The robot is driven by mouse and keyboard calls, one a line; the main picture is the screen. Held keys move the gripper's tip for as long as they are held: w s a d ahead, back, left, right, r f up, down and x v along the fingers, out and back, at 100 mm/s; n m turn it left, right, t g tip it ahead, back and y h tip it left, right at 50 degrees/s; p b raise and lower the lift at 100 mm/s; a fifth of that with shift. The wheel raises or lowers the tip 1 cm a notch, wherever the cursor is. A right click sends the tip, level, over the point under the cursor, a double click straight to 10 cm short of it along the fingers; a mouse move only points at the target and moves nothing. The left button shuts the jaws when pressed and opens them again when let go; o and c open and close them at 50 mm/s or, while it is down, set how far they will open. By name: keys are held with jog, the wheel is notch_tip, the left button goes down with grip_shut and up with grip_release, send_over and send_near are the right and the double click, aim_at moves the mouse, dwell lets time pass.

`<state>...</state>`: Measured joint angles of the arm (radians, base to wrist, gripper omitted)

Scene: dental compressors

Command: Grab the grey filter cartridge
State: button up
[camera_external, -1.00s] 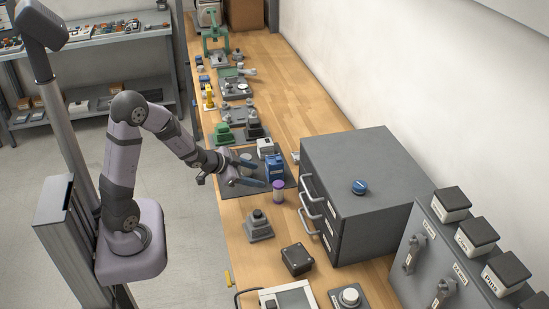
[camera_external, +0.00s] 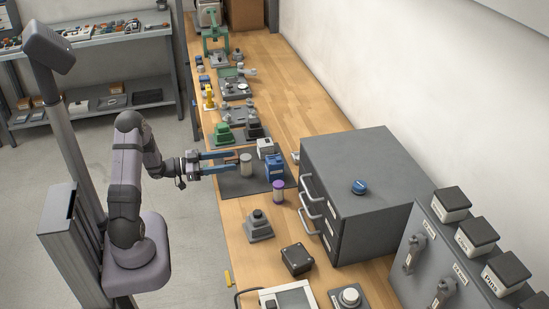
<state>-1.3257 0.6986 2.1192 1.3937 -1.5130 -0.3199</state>
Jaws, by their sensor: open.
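The grey filter cartridge (camera_external: 246,165) looks like the small upright grey cylinder on the dark mat (camera_external: 229,185). My gripper (camera_external: 236,162) is open and level, reaching in from the left over the mat. Its two blue fingers point right towards the cylinder, with their tips close to its left side. I cannot tell whether the tips touch it or lie partly around it. A small brownish-red thing shows near the fingertips, partly hidden.
A blue block (camera_external: 275,167), a white box (camera_external: 265,147) and a purple-capped cylinder (camera_external: 278,191) stand close by on the right. A grey drawer cabinet (camera_external: 360,190) stands beyond them. A grey pedestal (camera_external: 258,226) is in front. The bench's back right is clear.

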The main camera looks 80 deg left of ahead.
aim_at(246, 157)
jog(key=shift+w+d+p, duration=0.25)
jog(key=shift+w+p, duration=0.35)
jog(key=shift+w, duration=1.25)
jog(key=shift+w+d+p, duration=0.2)
jog(key=shift+w+p, duration=0.4)
jog(key=shift+w, duration=1.25)
jog(key=c, duration=1.2)
